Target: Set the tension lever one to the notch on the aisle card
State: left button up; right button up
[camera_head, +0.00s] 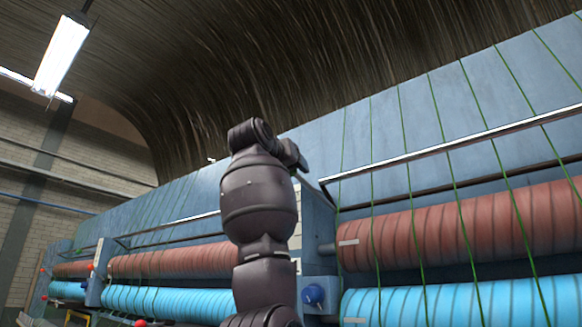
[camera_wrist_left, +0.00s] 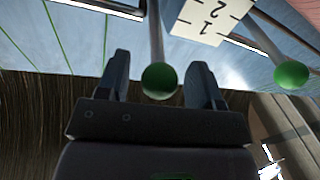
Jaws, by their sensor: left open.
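In the left wrist view, a lever with a green ball knob (camera_wrist_left: 160,80) and a grey rod stands between the two fingers of my left gripper (camera_wrist_left: 160,62). The gripper is open, with a gap to the knob on both sides. A second green ball knob (camera_wrist_left: 291,74) on a rod is at the right. A white scale plate (camera_wrist_left: 207,18) with black marks and the numbers 1 and 2 lies between the rods. In the head view my left arm rises in the middle and hides these levers; its fingers cannot be made out. I cannot identify the aisle card.
A long blue machine carries red-brown rollers (camera_head: 460,228) above bright blue rollers (camera_head: 440,305), with green strands across its panels. A blue knob (camera_head: 314,295) sits beside my arm. A dark fibrous sheet (camera_head: 330,50) arches overhead. A brick wall (camera_head: 90,150) is at the left.

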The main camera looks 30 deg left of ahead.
pick_arm(q)
jog(key=shift+w, duration=0.2)
jog(key=shift+s, duration=0.1)
grip_shut()
jog(key=shift+s+f+t+b, duration=0.1)
jog(key=shift+f+t+b, duration=0.2)
jog(key=shift+f+b, duration=0.5)
jog(key=w+f+n+t+b, duration=0.1)
jog(key=f+t+b, duration=0.1)
jog(key=f, duration=0.3)
jog(key=w+f+t+y+b, duration=0.1)
jog(key=f+t+b, duration=0.2)
jog(key=f, duration=0.2)
jog(key=w+f+n+t+y+b, duration=0.1)
jog(key=f+t+b, duration=0.1)
jog(key=f, duration=0.4)
jog(key=shift+w+d+n+b, duration=0.15)
jog(key=shift+n+b, duration=0.15)
jog(key=shift+b, duration=0.2)
